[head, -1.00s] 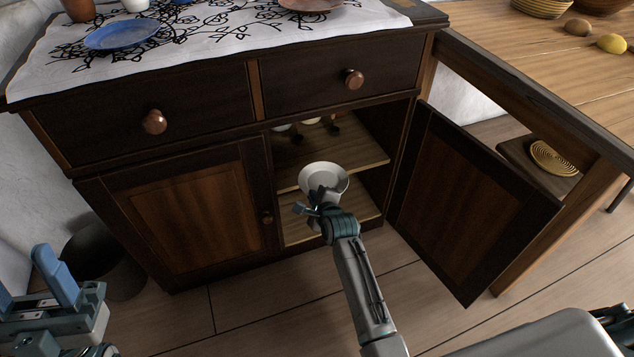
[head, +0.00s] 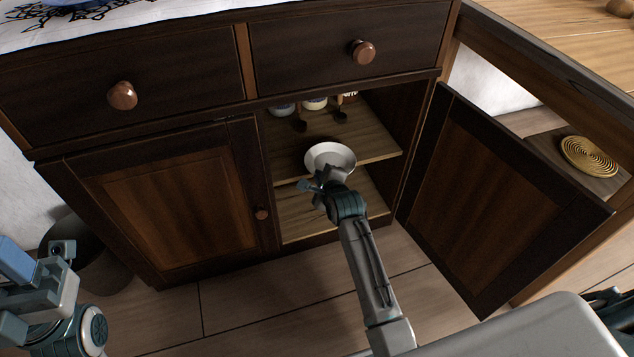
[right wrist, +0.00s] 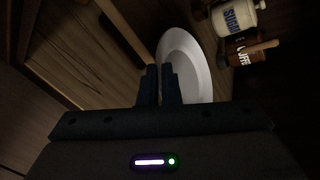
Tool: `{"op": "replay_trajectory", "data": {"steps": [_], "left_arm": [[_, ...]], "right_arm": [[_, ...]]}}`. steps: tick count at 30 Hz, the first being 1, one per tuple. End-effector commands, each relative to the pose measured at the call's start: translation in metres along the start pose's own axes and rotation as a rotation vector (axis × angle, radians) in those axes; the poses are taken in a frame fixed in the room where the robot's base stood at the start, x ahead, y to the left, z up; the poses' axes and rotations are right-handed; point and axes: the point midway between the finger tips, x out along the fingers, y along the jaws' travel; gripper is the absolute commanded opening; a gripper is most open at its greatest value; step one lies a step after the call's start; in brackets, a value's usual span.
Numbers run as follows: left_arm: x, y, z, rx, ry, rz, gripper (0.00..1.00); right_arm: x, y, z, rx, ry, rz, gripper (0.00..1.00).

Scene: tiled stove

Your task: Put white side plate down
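The white side plate (head: 330,157) is at the front of the open cupboard, by the front edge of the upper shelf (head: 375,147). My right gripper (head: 331,177) is shut on the plate's near rim. The right wrist view shows the two fingers (right wrist: 160,86) close together at the rim of the plate (right wrist: 200,62). Whether the plate touches the shelf cannot be told. My left gripper (head: 12,295) is at the lower left, open and empty, partly cut off by the picture edge.
The cupboard's right door (head: 500,200) stands open; the left door (head: 165,210) is shut. Several jars (head: 315,104) and small scoops stand at the back of the upper shelf. The lower shelf (head: 320,210) looks bare. A dark bin (head: 100,265) stands left.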

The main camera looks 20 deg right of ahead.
Motion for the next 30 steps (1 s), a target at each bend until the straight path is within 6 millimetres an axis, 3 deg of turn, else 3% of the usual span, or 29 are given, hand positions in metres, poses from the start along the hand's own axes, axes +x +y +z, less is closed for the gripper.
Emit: {"op": "replay_trajectory", "data": {"steps": [11,12,15,25,30], "left_arm": [[0.006,-0.001,-0.005,0.003,0.021,-0.013,0.52],[0.005,-0.001,-0.005,0.003,0.019,-0.012,0.52],[0.004,-0.001,-0.005,0.002,0.016,-0.009,0.52],[-0.001,0.000,-0.001,0.001,-0.001,-0.006,0.52],[0.011,-0.001,-0.001,-0.002,0.002,-0.006,0.52]], "right_arm": [[0.001,0.001,-0.001,0.000,0.001,-0.001,0.00],[0.001,0.002,-0.002,0.000,0.001,-0.001,0.09],[0.001,0.002,-0.002,0.000,0.001,-0.001,0.25],[-0.001,-0.001,0.000,0.000,0.000,-0.003,0.25],[-0.026,-0.002,0.001,0.001,0.001,-0.001,0.25]]}}
